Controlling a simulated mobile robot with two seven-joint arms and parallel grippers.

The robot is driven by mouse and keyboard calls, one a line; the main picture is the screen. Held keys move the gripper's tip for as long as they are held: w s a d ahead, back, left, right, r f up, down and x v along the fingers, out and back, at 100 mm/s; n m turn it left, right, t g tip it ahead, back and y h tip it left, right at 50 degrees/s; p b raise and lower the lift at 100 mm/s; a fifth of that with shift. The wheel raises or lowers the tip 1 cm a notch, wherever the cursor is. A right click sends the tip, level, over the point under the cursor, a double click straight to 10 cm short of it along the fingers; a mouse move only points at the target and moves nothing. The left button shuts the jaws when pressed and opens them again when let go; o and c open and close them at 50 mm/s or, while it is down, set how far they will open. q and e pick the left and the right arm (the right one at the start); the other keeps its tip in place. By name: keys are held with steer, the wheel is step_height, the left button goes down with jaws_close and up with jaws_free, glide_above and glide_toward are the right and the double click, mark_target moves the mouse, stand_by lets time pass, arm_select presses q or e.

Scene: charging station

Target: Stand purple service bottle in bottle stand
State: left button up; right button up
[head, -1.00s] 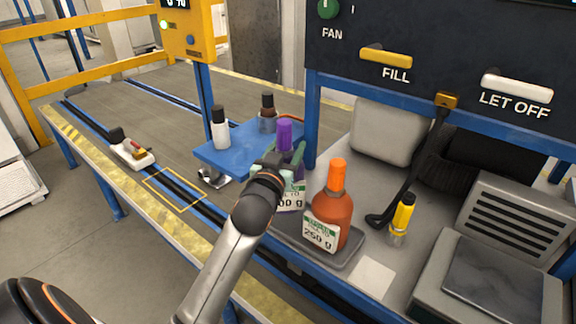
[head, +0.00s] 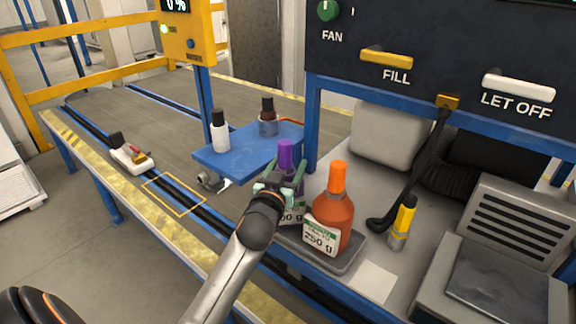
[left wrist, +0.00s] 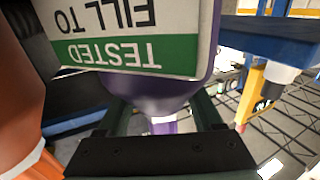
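The purple service bottle (head: 286,153) stands about upright, with a white and green label seen upside down in the left wrist view (left wrist: 140,40). My left gripper (head: 283,178) has its fingers on both sides of the bottle's upper part, and the bottle has moved with it. The gripper hides much of the bottle. A grey tray-like stand (head: 340,264) holds the orange bottle (head: 333,208); the purple bottle is at its left end, beside the orange one. I cannot tell whether its base touches the stand. My right gripper is not in view.
The orange bottle is close to my gripper.

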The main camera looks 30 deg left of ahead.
arm_select(q)
steer(key=o, duration=0.3)
steer(key=shift+r, duration=0.2)
steer(key=v, duration=1.2)
